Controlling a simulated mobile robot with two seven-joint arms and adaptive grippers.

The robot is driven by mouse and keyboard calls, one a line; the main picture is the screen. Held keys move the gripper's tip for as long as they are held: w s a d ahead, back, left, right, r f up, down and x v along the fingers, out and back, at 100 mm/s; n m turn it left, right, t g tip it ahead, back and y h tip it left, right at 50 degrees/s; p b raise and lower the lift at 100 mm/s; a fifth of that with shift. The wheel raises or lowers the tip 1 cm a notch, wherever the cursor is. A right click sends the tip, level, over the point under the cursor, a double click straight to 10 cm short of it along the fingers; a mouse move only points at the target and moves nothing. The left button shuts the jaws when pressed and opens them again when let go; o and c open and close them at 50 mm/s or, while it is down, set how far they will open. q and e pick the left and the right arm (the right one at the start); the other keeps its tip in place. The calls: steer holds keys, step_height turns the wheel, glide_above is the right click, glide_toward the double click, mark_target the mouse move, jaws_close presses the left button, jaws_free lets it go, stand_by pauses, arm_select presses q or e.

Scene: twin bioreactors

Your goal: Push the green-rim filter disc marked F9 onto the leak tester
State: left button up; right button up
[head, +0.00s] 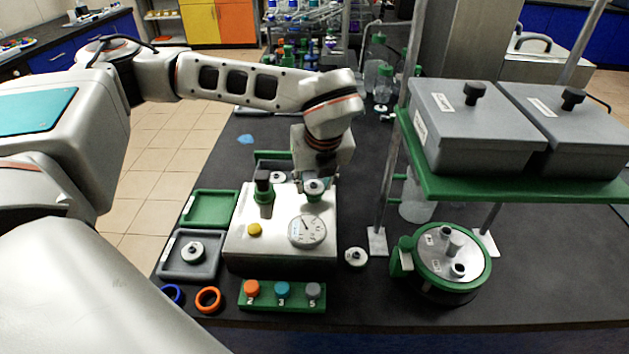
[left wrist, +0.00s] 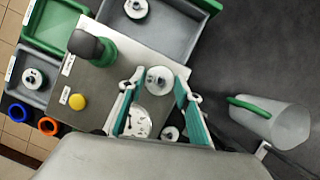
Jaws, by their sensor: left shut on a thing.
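The leak tester (head: 275,245) is a grey box with a round gauge (head: 307,231), a yellow button (head: 254,230) and a dark-knobbed green post (head: 264,195). A pale filter disc (head: 314,187) sits at its back right top, with green just under it; its mark is not readable. My left gripper (head: 318,178) is shut on this disc from above and behind. In the left wrist view the disc (left wrist: 159,80) lies between the teal-padded fingertips (left wrist: 158,88), over the tester top. I cannot tell whether it is fully seated. My right gripper is not in view.
Other discs lie in the grey tray (head: 178,268), in a tray behind the tester, and on the bench (head: 356,257). A green rack (head: 282,296) with coloured plugs stands in front. A bioreactor lid (head: 449,252) and green shelf (head: 520,188) stand right.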

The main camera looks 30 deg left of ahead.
arm_select(q)
steer(key=shift+f+b, duration=0.45)
steer(key=shift+f, duration=0.1)
stand_by(1.3)
steer(key=o, duration=1.4)
steer(key=shift+r, duration=0.1)
steer(key=shift+r+p, duration=0.9)
steer(key=shift+r, duration=0.65)
steer(key=shift+r+p, duration=1)
steer(key=shift+r, duration=0.95)
